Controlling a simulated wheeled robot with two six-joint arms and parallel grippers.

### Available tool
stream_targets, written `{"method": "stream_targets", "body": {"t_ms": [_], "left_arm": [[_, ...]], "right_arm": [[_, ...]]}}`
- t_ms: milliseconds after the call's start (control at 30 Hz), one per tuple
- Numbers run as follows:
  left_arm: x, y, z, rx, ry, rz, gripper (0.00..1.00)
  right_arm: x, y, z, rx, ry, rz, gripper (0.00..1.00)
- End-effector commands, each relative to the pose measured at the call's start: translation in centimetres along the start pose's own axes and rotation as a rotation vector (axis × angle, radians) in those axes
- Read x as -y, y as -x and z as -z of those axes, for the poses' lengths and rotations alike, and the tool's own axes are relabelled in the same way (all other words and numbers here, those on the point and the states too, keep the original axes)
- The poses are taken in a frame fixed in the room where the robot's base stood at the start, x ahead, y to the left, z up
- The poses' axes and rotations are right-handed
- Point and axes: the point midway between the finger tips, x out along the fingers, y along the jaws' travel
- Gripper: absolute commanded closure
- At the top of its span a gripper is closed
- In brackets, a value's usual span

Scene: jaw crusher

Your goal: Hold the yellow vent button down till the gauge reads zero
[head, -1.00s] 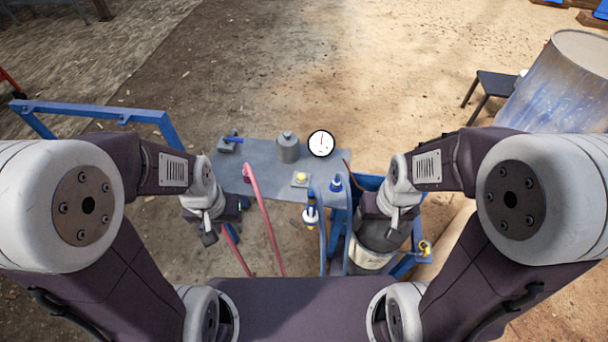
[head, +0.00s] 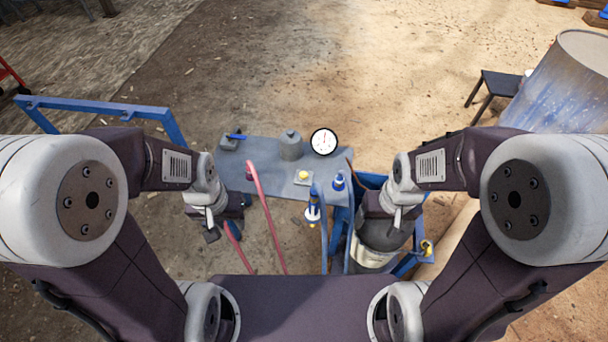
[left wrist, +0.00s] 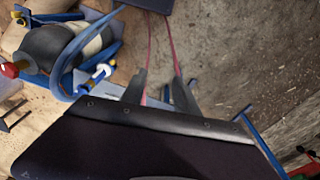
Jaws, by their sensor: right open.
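The yellow vent button (head: 303,175) sits on a pale block on the grey bench top (head: 265,179), ahead of me and between my arms. The round white gauge (head: 324,141) stands at the bench's far right; its thin needle is too small to read. My left gripper (head: 212,234) hangs left of the bench, apart from the button. In the left wrist view its two dark fingers (left wrist: 162,92) are spread, with a red hose beyond them. My right gripper (head: 396,226) is open, right of the bench near a dark cylinder. Neither gripper touches the button.
A grey canister (head: 290,146) and a blue-handled valve (head: 233,138) stand on the bench. A red hose (head: 268,220) and blue-capped fittings (head: 313,206) are at its near side. The dark cylinder (head: 382,238) sits in a blue frame at right. A blue rail (head: 95,107) stands at left.

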Motion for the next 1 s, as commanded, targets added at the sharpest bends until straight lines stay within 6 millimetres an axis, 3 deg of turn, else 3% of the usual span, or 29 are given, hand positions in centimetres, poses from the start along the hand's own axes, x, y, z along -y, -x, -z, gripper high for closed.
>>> {"method": "stream_targets", "body": {"t_ms": [33, 167, 1000], "left_arm": [[0.00, 0.00, 0.00, 0.000, 0.000, 0.000, 0.66], [0.00, 0.00, 0.00, 0.000, 0.000, 0.000, 1.00], [0.00, 0.00, 0.00, 0.000, 0.000, 0.000, 1.00]], "right_arm": [[0.00, 0.00, 0.00, 0.000, 0.000, 0.000, 0.25], [0.00, 0.00, 0.00, 0.000, 0.000, 0.000, 0.25], [0.00, 0.00, 0.00, 0.000, 0.000, 0.000, 0.25]]}}
